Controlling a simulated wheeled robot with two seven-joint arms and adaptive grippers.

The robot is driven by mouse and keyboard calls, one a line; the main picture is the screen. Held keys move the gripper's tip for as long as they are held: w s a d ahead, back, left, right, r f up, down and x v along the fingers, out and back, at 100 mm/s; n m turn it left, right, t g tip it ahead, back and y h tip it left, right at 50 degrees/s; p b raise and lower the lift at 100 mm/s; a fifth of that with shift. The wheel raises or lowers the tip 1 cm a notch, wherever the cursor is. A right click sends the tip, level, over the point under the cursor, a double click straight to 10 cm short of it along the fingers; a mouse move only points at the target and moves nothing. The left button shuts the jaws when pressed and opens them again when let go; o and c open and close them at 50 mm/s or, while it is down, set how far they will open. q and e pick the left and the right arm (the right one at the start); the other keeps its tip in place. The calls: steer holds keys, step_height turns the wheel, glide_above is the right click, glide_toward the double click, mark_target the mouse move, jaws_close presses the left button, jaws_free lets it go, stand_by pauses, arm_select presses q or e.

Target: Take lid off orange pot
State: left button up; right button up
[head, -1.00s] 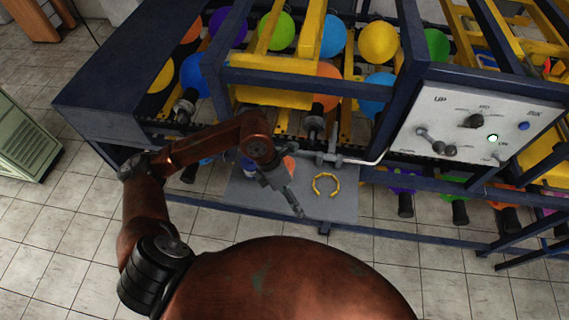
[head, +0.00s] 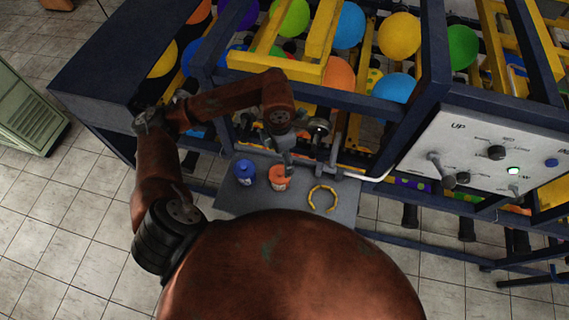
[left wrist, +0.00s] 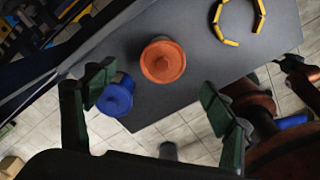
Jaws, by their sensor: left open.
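The orange pot (head: 279,178) stands on a small grey tray table, and its orange lid shows from above in the left wrist view (left wrist: 163,62). My left gripper (head: 288,168) is above and behind the pot in the head view and partly hides it. In the left wrist view, the left gripper (left wrist: 148,98) is open, its two dark green fingers wide apart. The orange lid lies beyond the fingertips, between them, apart from both. The right gripper is not in view.
A blue pot (head: 244,171) stands left of the orange one; it shows close to one finger in the left wrist view (left wrist: 116,98). A yellow segmented ring (head: 322,198) lies on the grey table (head: 345,200). A machine frame with balloons and a control panel (head: 480,150) stands behind.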

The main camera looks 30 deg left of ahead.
mark_target(279, 173)
arm_select(q)
steer(key=f+p, duration=0.1)
steer(key=f, duration=0.1)
steer(key=f+p, duration=0.1)
steer(key=f, duration=0.1)
steer(key=s+f, duration=0.1)
steer(key=f, duration=0.1)
steer(key=shift+f+p, duration=0.4)
steer(key=shift+f, duration=0.25)
steer(key=shift+c, duration=0.4)
steer(key=shift+d, duration=0.1)
steer(key=c, duration=0.8)
steer(key=shift+c, duration=0.8)
steer(key=shift+s+f, duration=0.1)
steer(key=shift+c, duration=1.1)
